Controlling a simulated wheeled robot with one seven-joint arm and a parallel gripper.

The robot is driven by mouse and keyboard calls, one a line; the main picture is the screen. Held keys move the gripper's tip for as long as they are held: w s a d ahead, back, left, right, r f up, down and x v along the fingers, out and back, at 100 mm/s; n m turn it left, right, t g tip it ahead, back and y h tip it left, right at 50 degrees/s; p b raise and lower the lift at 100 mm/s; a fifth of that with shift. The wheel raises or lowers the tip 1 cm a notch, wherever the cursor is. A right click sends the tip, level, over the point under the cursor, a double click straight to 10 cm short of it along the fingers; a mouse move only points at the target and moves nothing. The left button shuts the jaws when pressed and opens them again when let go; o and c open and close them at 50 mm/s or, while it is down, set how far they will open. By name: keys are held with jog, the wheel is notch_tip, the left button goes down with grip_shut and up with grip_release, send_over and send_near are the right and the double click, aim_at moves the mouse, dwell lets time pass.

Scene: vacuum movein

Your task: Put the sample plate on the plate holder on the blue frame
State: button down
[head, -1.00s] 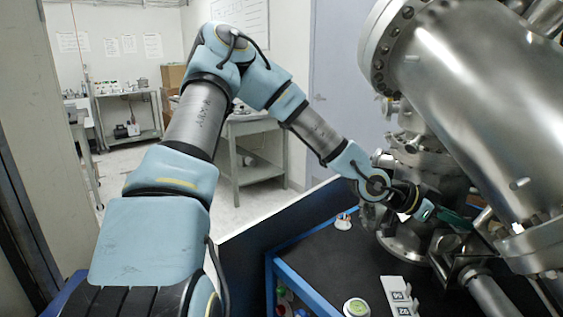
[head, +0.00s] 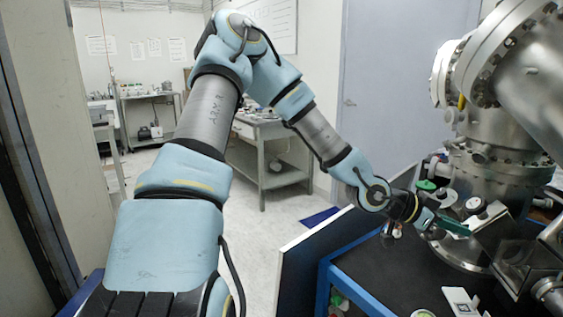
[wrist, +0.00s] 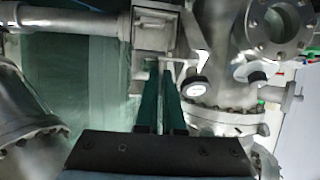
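My gripper (head: 452,225) is beside the steel vacuum chamber in the head view. In the wrist view its two dark green fingers (wrist: 161,85) are close together, with a thin pale strip between them. This strip and the pale bent piece at the fingertips (wrist: 182,64) look like the sample plate seen edge-on; its full outline is hidden. A white piece with black markings (head: 461,302), possibly the plate holder, lies on the black top of the blue frame (head: 352,292), below and apart from my gripper.
The steel chamber (head: 490,160) with flanges and pipes stands close around my gripper on the right. In the wrist view a grey metal block (wrist: 155,30) is just past the fingertips, and a round dial (wrist: 194,88) is at right. The black tabletop has bare room left of the white piece.

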jog(key=w+a+f+n+t+y, duration=0.1)
jog(key=w+a+n+t+y, duration=0.3)
jog(key=w+a, duration=0.5)
jog(key=w+a+f+n+t+y, duration=0.2)
jog(key=w+a+n+t+y, duration=0.3)
jog(key=a, duration=1.8)
jog(key=w+a+f+n+t+y, duration=0.2)
jog(key=w+a+n+t+y, duration=0.2)
jog(key=w+a+n, duration=0.5)
jog(key=w+a+t, duration=0.1)
jog(key=w+a, duration=0.5)
jog(key=a, duration=0.1)
jog(key=shift+a, duration=0.3)
